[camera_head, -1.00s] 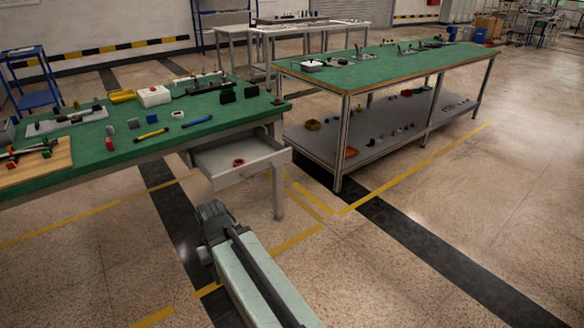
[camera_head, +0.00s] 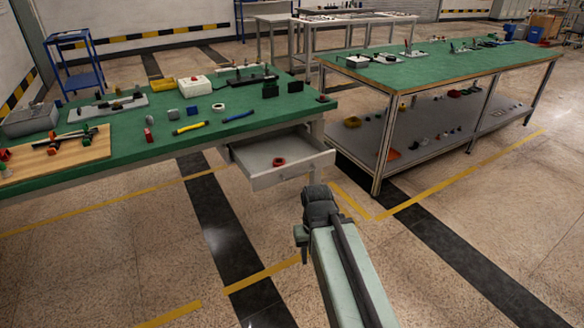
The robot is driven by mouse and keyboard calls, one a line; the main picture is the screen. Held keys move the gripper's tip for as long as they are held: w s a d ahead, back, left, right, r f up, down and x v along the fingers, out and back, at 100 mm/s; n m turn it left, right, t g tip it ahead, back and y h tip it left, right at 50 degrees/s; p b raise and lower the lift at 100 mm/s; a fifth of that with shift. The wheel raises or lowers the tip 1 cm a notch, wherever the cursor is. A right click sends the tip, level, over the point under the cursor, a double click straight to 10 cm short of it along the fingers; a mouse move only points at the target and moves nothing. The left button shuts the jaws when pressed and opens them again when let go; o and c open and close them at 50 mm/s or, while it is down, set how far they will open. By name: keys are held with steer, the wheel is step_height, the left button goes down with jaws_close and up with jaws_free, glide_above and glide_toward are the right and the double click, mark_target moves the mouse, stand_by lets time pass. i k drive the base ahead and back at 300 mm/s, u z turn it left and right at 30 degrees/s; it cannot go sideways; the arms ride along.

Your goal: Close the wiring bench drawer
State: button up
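The grey drawer (camera_head: 290,172) under the right end of the green-topped wiring bench (camera_head: 130,138) stands pulled open. A small red ring-shaped item (camera_head: 279,162) lies inside it. My gripper (camera_head: 318,203) is at the end of my arm, just in front of the drawer's right front corner in the picture. I cannot tell whether it touches the drawer. Its fingers are hidden or too dark to make out, so I cannot see whether it is open or shut.
A second green-topped bench (camera_head: 440,65) with a lower shelf stands to the right. Tools and parts lie on the wiring bench, including a yellow tool (camera_head: 190,127) and a white box (camera_head: 195,86). The floor in front is clear, with yellow lines and dark strips.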

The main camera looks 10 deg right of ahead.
mark_target(303, 155)
steer(key=i, duration=0.85)
steer(key=u, duration=0.05)
